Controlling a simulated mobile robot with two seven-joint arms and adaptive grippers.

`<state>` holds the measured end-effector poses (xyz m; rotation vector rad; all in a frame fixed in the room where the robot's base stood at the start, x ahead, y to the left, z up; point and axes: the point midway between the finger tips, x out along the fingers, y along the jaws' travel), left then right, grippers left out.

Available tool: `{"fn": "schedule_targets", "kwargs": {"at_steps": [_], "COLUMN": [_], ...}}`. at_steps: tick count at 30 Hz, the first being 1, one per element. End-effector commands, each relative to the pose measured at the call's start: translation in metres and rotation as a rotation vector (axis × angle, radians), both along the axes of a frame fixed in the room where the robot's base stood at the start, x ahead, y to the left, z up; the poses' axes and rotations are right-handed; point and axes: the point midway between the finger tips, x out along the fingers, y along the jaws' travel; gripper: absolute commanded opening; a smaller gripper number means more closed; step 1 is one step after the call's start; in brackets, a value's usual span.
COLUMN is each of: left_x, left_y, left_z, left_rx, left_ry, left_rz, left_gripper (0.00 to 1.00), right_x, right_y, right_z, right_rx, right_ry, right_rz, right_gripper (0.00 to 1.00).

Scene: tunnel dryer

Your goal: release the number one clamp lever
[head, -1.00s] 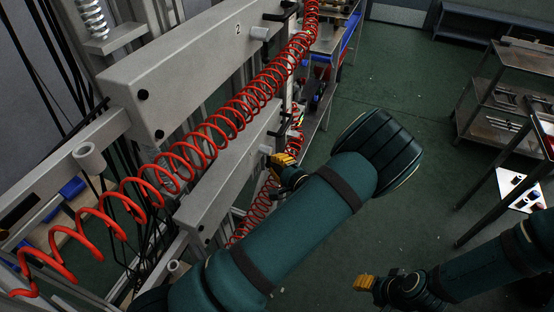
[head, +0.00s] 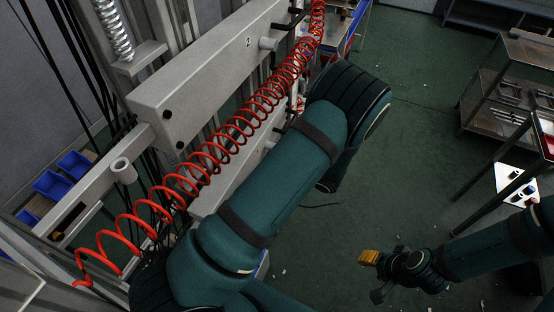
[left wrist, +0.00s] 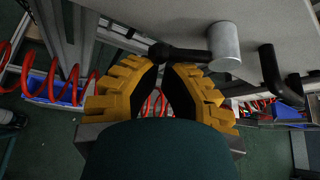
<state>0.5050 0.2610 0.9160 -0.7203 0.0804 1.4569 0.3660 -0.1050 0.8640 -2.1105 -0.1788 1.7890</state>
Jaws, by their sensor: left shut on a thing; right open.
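My left gripper (left wrist: 166,66) shows in the left wrist view, its yellow fingers shut on a black clamp lever (left wrist: 188,54). The lever joins a silver round boss (left wrist: 224,46) on a grey beam (left wrist: 270,25). No number shows on this beam. In the head view, my left arm hides the left gripper and the lever. The lower grey beam (head: 212,194) is partly visible behind the arm, below the beam marked 2 (head: 205,85). My right gripper (head: 369,258) is open and empty over the green floor at lower right.
A red coiled hose (head: 215,150) runs diagonally across the beams, close to my left arm. A black bent handle (left wrist: 272,72) stands right of the boss. Shelving (head: 510,85) and a table with a white sheet (head: 515,185) stand at the right.

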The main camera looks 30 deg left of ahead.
Motion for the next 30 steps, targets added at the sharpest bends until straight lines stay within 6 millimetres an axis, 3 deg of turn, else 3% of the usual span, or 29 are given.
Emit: {"fn": "schedule_targets", "kwargs": {"at_steps": [3,13,30], "left_x": [-0.004,-0.01,-0.013], "left_y": [0.001,0.001,0.0], "left_z": [0.007,0.015,0.02], "left_rx": [-0.005,-0.018,-0.016], "left_ry": [0.095,0.318,0.321], "left_rz": [0.004,0.003,0.0], "left_gripper": [0.0,0.0,0.0], "right_x": [0.0,-0.001,-0.001], "right_y": [-0.001,-0.001,-0.002], "right_z": [0.013,0.025,0.03], "right_rx": [0.002,0.004,0.005], "right_ry": [0.0,0.0,0.0], "right_rz": [0.0,0.001,0.0], "right_gripper": [0.47,0.47,0.47]}}
